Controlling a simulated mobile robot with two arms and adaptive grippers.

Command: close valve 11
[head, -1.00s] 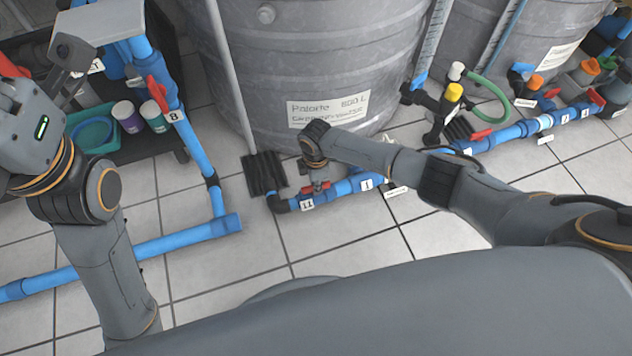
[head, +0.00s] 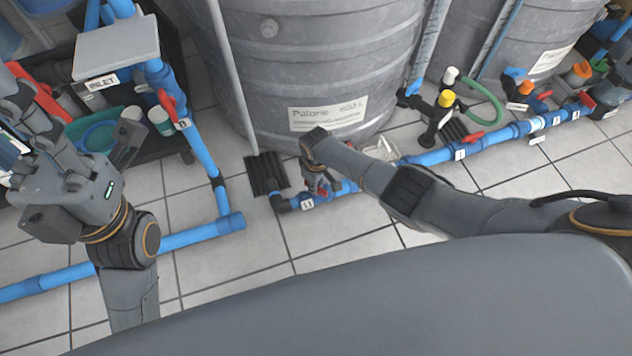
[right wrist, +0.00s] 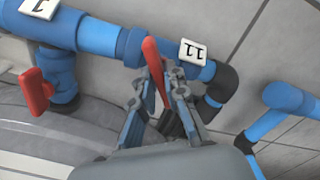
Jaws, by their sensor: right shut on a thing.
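Valve 11 has a red handle (right wrist: 152,68) on a blue pipe beside a white "11" tag (right wrist: 193,52) in the right wrist view. The handle lies across the pipe, roughly square to it. My right gripper (right wrist: 162,70) is shut on this handle, one finger on each side. In the head view the right gripper (head: 320,182) reaches down over the pipe just right of the "11" tag (head: 307,204), and my wrist hides most of the valve. My left gripper (head: 60,175) hangs at the far left, away from valve 11; its finger opening is unclear.
A large grey tank (head: 310,60) stands right behind the valve. A black ribbed block (head: 267,174) lies to its left. Another red valve handle (right wrist: 36,90) is near in the wrist view. Blue pipe (head: 190,236) runs along the floor at left. Tiles in front are clear.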

